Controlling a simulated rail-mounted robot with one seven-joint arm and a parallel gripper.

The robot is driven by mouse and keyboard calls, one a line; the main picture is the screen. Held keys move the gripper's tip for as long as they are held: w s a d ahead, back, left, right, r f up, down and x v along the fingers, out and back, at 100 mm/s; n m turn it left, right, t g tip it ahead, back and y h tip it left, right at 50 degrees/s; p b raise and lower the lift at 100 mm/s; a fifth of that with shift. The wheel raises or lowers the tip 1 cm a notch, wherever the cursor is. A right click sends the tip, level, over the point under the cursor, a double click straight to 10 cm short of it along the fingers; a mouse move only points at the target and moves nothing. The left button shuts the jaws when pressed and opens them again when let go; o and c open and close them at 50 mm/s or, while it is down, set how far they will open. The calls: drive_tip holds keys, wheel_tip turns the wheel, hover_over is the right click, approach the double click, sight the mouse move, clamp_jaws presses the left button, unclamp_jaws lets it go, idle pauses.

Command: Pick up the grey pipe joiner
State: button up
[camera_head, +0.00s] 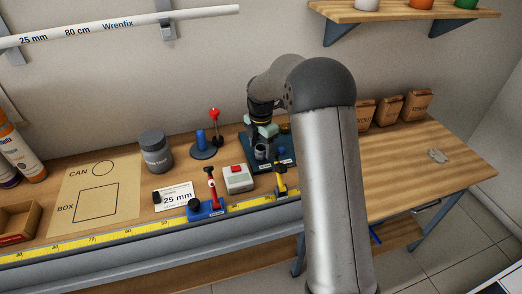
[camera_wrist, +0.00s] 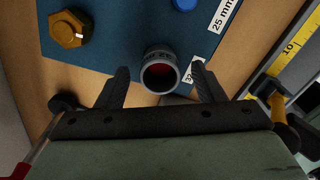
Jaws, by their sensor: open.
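The grey pipe joiner (camera_wrist: 160,75) is a short dark grey ring with a reddish inside and printing on its rim. It stands on a dark blue board (camera_wrist: 112,18) with white size labels. In the head view the joiner (camera_head: 260,152) shows small, just below my gripper (camera_head: 264,137). In the wrist view the two fingers of my gripper (camera_wrist: 160,84) are apart, one on each side of the joiner's near part. They do not appear to touch it. The joiner's lower side is hidden.
A brass hex fitting (camera_wrist: 70,28) and a blue round piece (camera_wrist: 185,3) share the board. A grey box with a red switch (camera_head: 238,178) and a red clamp (camera_head: 211,190) are close by. A yellow measuring rail (camera_head: 130,232) runs along the front. The bench's right part is mostly clear.

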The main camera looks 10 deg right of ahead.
drive_tip(key=shift+f, duration=0.85)
drive_tip(key=c, duration=1.1)
drive_tip(key=shift+o, duration=0.2)
drive_tip(key=shift+r, duration=0.1)
